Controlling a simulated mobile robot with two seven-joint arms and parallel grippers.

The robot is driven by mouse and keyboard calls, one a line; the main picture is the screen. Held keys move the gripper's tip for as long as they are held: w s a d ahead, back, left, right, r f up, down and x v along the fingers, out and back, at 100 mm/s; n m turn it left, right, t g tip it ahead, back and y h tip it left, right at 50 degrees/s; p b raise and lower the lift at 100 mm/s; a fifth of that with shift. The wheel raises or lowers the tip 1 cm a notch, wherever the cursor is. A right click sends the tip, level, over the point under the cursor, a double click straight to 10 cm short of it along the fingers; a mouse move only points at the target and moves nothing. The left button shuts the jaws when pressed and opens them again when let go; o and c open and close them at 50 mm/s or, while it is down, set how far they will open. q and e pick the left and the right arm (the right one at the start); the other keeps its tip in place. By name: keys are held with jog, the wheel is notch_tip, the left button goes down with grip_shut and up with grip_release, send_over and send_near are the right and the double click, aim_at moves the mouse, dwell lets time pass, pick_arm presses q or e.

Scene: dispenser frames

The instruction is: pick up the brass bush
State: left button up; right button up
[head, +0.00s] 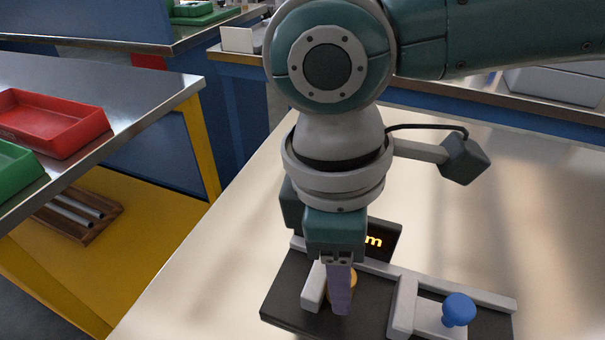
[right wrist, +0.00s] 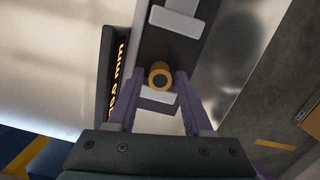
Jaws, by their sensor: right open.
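The brass bush (head: 353,284) is a small yellow ring-shaped part on a dark gauge base (head: 283,306). In the head view it is mostly hidden behind a purple finger of my right gripper (head: 341,306). In the right wrist view the bush (right wrist: 160,75) shows its dark bore, and my right gripper (right wrist: 160,80) has one purple finger on each side of it. The jaws are open. Gaps show between the bush and both fingers in that view. My left gripper is not in view.
Beside the bush is a pale gauge block (head: 314,287). A display (head: 382,241) with lit "mm" stands behind, and a blue knob (head: 459,309) sits on the gauge's right part. The pale table (head: 215,275) is clear around it. A red tray (head: 52,122) lies on another bench.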

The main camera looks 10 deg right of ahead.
jog(key=shift+f, duration=0.75)
grip_shut()
